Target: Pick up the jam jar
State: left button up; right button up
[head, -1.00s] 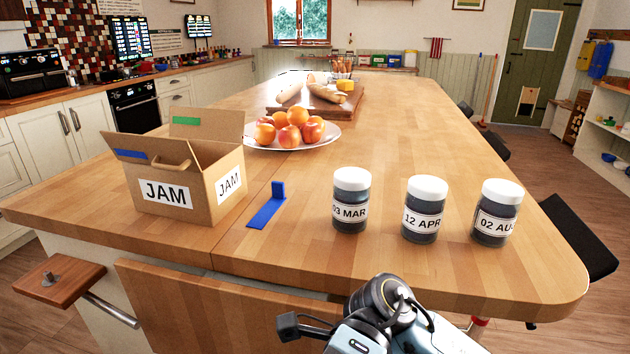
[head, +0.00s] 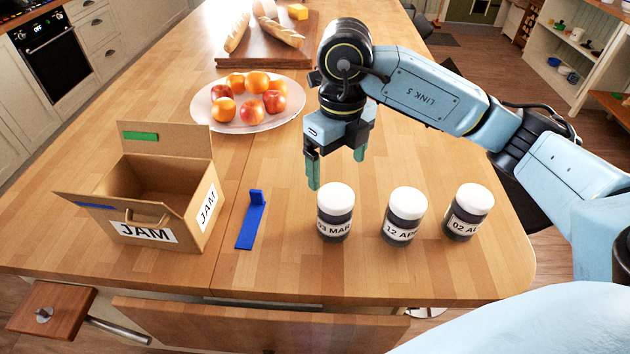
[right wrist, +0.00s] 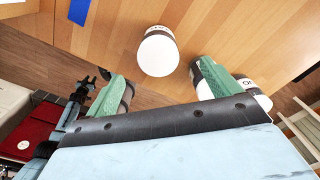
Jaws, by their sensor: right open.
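Three dark jam jars with white lids stand upright in a row on the wooden island: the 03 MAR jar (head: 335,213), the 12 APR jar (head: 404,217) and the 02 AUG jar (head: 468,212). My right gripper (head: 337,173) is open and empty, pointing down, just above and behind the 03 MAR jar and apart from it. In the right wrist view, a white-lidded jar (right wrist: 158,52), which looks like the 03 MAR one, shows between the green fingers (right wrist: 160,72). The right finger partly hides another jar there. My left gripper is out of view.
An open cardboard JAM box (head: 145,232) stands at the left. A blue stand (head: 251,220) lies between it and the jars. Behind are a fruit plate (head: 205,122) and a bread board (head: 225,58). Bare countertop lies in front of the jars.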

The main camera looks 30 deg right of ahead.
aim_at(339, 197)
jog(key=shift+s+f, duration=0.2)
jog(key=shift+f, duration=0.15)
jog(key=f, duration=0.4)
jog(key=s+f, duration=0.1)
jog(key=f, duration=0.7)
jog(key=shift+w+a+p, duration=0.15)
jog(key=shift+w+p, duration=0.05)
jog(key=shift+p, duration=0.15)
jog(key=c, duration=1.3)
notch_tip(339, 197, up, 10)
jog(key=shift+r, duration=0.1)
jog(key=shift+c, duration=0.2)
